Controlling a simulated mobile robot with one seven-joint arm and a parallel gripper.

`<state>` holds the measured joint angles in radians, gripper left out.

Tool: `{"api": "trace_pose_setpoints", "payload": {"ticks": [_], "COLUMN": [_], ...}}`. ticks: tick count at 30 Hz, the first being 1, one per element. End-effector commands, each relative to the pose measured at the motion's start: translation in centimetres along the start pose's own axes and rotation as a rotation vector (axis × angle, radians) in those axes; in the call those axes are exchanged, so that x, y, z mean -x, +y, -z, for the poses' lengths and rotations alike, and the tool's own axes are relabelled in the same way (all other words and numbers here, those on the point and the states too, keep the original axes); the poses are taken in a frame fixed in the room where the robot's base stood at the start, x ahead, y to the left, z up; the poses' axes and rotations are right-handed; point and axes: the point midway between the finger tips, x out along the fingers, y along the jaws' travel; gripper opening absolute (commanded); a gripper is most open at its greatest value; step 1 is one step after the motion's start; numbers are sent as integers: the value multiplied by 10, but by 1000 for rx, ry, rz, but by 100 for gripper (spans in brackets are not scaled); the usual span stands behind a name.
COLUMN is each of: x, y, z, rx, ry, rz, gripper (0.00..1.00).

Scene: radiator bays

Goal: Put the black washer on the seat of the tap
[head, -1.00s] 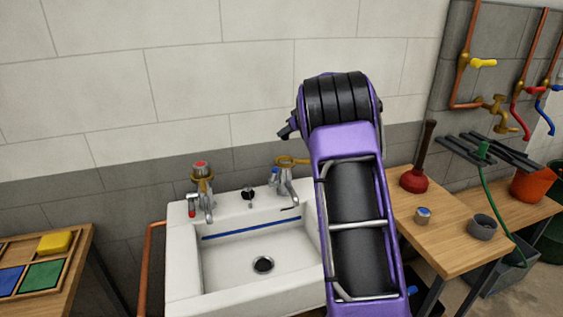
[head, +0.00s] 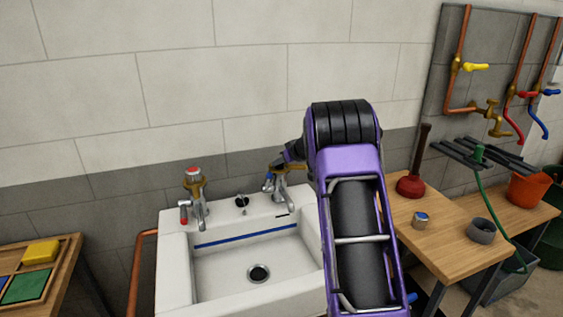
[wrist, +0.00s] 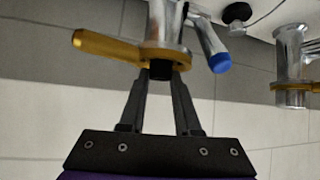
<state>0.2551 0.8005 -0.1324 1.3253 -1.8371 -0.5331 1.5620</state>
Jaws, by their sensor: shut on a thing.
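The tap (head: 279,190) with the blue-tipped lever stands at the sink's back right, with a brass collar and handle round its top. It shows in the wrist view (wrist: 168,22), where the sink is at the top of the picture. My gripper (wrist: 160,72) is at the tap's open end, fingers pinched together on a small black piece, which looks like the black washer (wrist: 158,72). The washer is right at the brass collar (wrist: 105,46); fingers and collar partly hide it, and I cannot tell whether it touches the seat. The seat itself is hidden.
A second tap (head: 194,190) with a red cap stands to the left on the white sink (head: 175,270). The wooden bench (head: 440,250) at right holds a plunger (head: 411,186), a blue-topped can (head: 421,219) and a grey ring (head: 481,230).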

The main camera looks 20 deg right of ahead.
Motion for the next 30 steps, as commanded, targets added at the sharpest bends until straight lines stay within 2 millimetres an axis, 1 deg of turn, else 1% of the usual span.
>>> {"api": "trace_pose_setpoints", "payload": {"ticks": [1,5,6,19,23,26,30], "x": [0,0,0,0,17,38,70], "y": [0,0,0,-3,-2,-1,-1], "z": [-1,-1,-1,1,4,4,4], "rx": [0,0,0,1,0,0,-1], "ry": [-1,-1,-1,0,0,0,0], "rz": [0,0,0,6,3,1,1], "gripper": [35,58,62,62,62,62,62]}}
